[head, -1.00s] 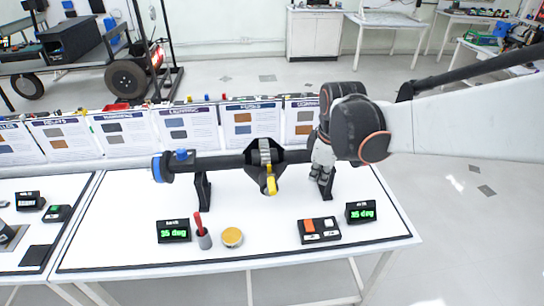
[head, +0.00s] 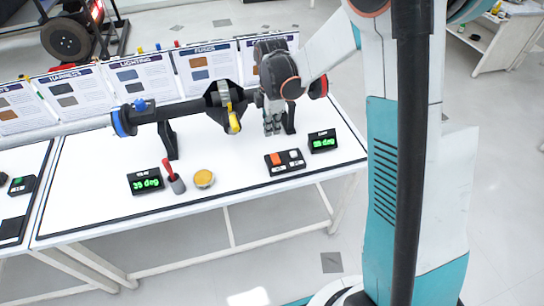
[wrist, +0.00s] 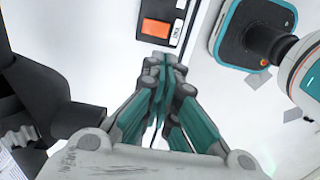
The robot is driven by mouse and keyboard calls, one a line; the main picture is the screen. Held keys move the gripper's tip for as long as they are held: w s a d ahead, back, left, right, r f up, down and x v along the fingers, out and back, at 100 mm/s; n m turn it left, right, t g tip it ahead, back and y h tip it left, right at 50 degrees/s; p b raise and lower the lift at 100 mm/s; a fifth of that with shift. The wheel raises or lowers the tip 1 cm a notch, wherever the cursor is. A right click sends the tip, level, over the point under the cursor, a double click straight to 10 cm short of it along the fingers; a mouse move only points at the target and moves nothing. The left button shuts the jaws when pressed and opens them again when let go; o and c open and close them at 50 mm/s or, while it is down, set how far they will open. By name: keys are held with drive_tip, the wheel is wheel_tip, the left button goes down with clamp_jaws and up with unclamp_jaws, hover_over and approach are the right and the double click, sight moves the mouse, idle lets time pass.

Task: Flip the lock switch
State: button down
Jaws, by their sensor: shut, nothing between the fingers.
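A black switch box (head: 285,162) lies on the white table, with an orange rocker (head: 276,159) on its left and small black-and-white switches on its right. I cannot read which is marked lock. In the wrist view, the box and its orange rocker (wrist: 157,28) show beyond my fingertips. My gripper (head: 272,130) points down, shut and empty, above the table behind the box and next to the axle's right stand. In the wrist view, my gripper's fingertips (wrist: 163,63) are together, just short of the orange rocker in the picture; the height gap is unclear.
A black axle (head: 195,108) with a yellow-tipped part spans the stands behind the box. Green displays stand at right (head: 323,142) and left (head: 146,181). A red-handled tool in a grey cup (head: 177,184) and a yellow tin (head: 204,178) stand left. Panels line the back.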

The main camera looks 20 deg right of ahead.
sight(272, 164)
wheel_tip(272, 164, down, 14)
drive_tip(key=b, duration=0.5)
drive_tip(key=shift+r, duration=0.1)
idle(0.4)
drive_tip(key=shift+s+f+b, duration=0.15)
drive_tip(key=shift+f+b, duration=0.35)
drive_tip(key=shift+f, duration=0.05)
drive_tip(key=shift+r, duration=0.15)
